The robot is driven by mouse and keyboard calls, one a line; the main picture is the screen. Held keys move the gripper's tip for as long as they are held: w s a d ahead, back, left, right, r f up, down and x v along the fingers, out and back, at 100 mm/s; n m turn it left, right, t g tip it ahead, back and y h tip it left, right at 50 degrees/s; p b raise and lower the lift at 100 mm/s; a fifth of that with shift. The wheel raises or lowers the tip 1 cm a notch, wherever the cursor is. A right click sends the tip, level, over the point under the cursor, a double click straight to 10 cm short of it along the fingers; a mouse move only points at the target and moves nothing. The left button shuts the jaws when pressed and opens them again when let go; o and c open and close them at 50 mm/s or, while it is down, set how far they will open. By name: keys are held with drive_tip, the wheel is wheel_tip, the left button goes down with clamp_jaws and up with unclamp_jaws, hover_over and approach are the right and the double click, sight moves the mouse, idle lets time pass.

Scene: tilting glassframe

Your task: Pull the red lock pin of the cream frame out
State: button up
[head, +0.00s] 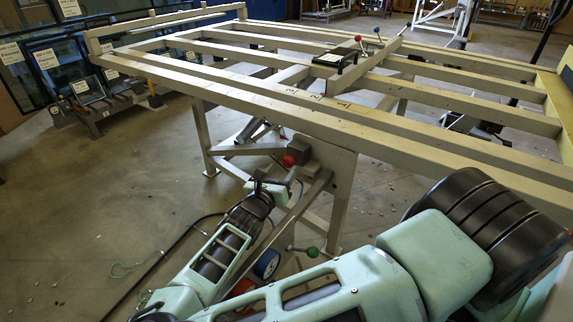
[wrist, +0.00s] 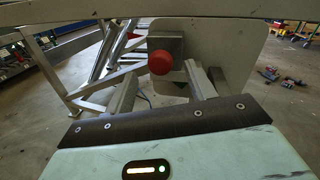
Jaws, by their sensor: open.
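The cream frame (head: 210,82) is a large slatted table top on legs. The red lock pin shows as a round red knob (head: 288,160) on a grey block (head: 300,147) under the frame's near edge. In the wrist view the red knob (wrist: 160,62) is near the middle, in front of the grey block and plate. My gripper (head: 275,183) is just below and left of the knob in the head view. In the wrist view my gripper (wrist: 161,74) is open, its fingers either side of the knob. I cannot tell whether they touch it. The pin's shaft is hidden.
A green ball knob (head: 312,252) sits on a lever below the frame. Slanted leg bars (head: 298,203) run close to my gripper. A beam (wrist: 150,12) crosses above it. The floor (head: 80,190) to the left is mostly open, with a dark cable (head: 150,270).

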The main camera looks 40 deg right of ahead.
sight(286, 164)
drive_tip(key=shift+x, duration=2.2)
clamp_jaws()
drive_tip(key=shift+w+p+v, duration=0.25)
drive_tip(key=shift+p+v, duration=0.4)
drive_tip(key=shift+v, duration=0.55)
drive_tip(key=shift+s+a, duration=0.1)
drive_tip(key=shift+a, duration=0.25)
unclamp_jaws()
drive_tip(key=shift+a, duration=0.1)
